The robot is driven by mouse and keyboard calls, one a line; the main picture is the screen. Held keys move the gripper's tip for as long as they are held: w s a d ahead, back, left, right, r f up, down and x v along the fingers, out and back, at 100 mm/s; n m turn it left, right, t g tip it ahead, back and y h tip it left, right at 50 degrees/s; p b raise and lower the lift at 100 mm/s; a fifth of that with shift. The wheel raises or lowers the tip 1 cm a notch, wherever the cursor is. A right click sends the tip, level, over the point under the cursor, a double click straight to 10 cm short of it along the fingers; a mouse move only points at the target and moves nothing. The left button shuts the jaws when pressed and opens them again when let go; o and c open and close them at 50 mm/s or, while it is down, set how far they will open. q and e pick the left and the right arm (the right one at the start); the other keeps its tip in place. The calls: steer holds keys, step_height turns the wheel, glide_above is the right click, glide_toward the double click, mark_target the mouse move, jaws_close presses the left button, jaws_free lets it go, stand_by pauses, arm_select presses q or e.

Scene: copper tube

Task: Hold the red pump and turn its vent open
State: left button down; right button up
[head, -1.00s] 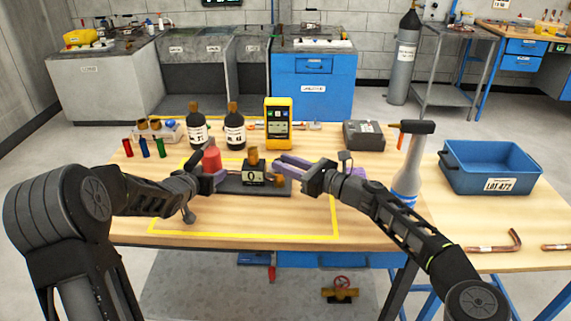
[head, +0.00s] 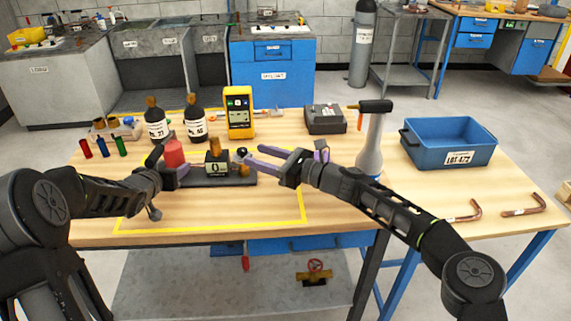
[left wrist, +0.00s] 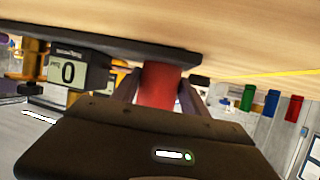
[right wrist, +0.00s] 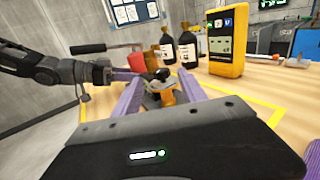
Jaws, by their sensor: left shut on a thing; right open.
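The red pump's red cylinder (head: 174,153) stands upright at the left end of a dark base plate (head: 215,181). My left gripper (left wrist: 158,82) is shut on the red cylinder, one finger on each side in the left wrist view. A box with a "0" display (head: 216,168) and a brass top sits mid-plate. Brass fittings (right wrist: 163,96) are at the plate's right end. A black knob (right wrist: 160,74) shows there between the spread purple fingers of my right gripper (right wrist: 158,77). The right gripper is open; whether it touches the knob is unclear.
Two dark bottles (head: 195,125) and a yellow meter (head: 239,118) stand behind the pump. A blue bin (head: 447,150) and bent copper tubes (head: 523,207) are at right. Yellow tape (head: 250,223) outlines the work area.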

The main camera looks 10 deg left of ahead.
steer(key=v, duration=0.8)
steer(key=shift+d, duration=0.15)
steer(key=shift+m+t+h, duration=0.6)
steer(key=shift+t+h, duration=0.3)
steer(key=a+f, duration=0.1)
steer(key=s+a+f, duration=0.1)
steer(key=a, duration=0.1)
steer(key=a+f, duration=0.2)
steer(key=shift+s+f, duration=0.15)
steer(key=shift+s, duration=0.25)
steer(key=s+a+t, duration=0.1)
steer(key=a+f+m+h, duration=0.1)
steer(key=shift+s+a+t, duration=0.35)
steer(key=shift+a+t, duration=0.05)
steer(key=m+t, duration=0.1)
steer(key=s+a+r+m+t+h, duration=0.1)
steer(key=shift+s+a+r+t, duration=0.15)
steer(key=shift+s+t, duration=0.1)
steer(key=shift+t, duration=0.15)
steer(key=r+m+t+h, duration=0.1)
steer(key=s+d+r+m+t+h, duration=0.1)
steer(key=r+m+t, duration=0.1)
steer(key=shift+s+d, duration=0.1)
steer(key=shift+d, duration=0.25)
steer(key=shift+d+r+m+t+h, duration=0.4)
steer(key=shift+t+h, duration=0.1)
